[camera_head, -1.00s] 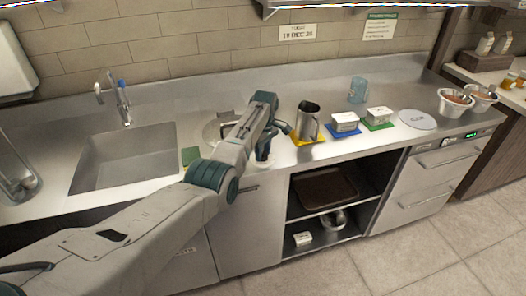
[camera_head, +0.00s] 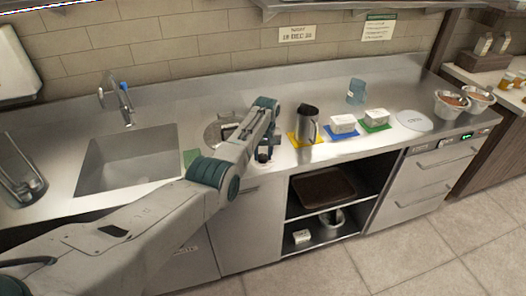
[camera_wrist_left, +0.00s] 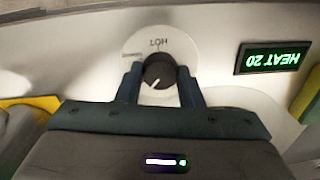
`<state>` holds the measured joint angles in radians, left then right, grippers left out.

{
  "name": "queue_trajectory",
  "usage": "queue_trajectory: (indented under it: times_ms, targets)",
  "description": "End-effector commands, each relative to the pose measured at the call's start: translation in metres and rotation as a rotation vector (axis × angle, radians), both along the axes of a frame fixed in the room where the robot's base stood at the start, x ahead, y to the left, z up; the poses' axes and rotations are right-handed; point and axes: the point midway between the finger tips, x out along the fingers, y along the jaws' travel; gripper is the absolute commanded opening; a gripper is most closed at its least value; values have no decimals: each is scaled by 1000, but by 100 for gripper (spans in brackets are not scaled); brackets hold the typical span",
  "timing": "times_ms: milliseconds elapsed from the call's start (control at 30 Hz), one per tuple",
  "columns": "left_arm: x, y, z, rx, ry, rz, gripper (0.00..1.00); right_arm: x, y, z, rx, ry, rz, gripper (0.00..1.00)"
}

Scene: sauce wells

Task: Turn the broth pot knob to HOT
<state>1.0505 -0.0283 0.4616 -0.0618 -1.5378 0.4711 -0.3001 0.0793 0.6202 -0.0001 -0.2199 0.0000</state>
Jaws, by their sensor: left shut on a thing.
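My left gripper (camera_wrist_left: 158,85) is shut on a dark round knob (camera_wrist_left: 159,70), with one finger on each side of it. The knob has a white pointer line that points down and left in the left wrist view. It sits on a pale round dial plate (camera_wrist_left: 135,48), with lettering that reads HOT upside down above the knob. A display (camera_wrist_left: 272,57) to the right reads HEAT 20, upside down. In the head view my left gripper (camera_head: 264,152) is at the front of the counter, beside the round pot well (camera_head: 212,133). The arm hides the knob there. My right gripper is not in view.
A metal pitcher (camera_head: 307,126) on a yellow mat (camera_head: 298,142) stands just right of the gripper. White tubs on blue and green mats (camera_head: 378,127) are further right. The sink (camera_head: 125,160) is at left. Open shelves (camera_head: 328,215) are below.

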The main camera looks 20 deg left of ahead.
Motion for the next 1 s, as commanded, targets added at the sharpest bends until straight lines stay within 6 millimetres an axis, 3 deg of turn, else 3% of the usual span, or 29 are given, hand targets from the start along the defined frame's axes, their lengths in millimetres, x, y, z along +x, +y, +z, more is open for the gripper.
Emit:
queue_trajectory:
  times_ms: [1000]
  targets:
    - [1,1,5,2,-6,-965,11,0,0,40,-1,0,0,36]
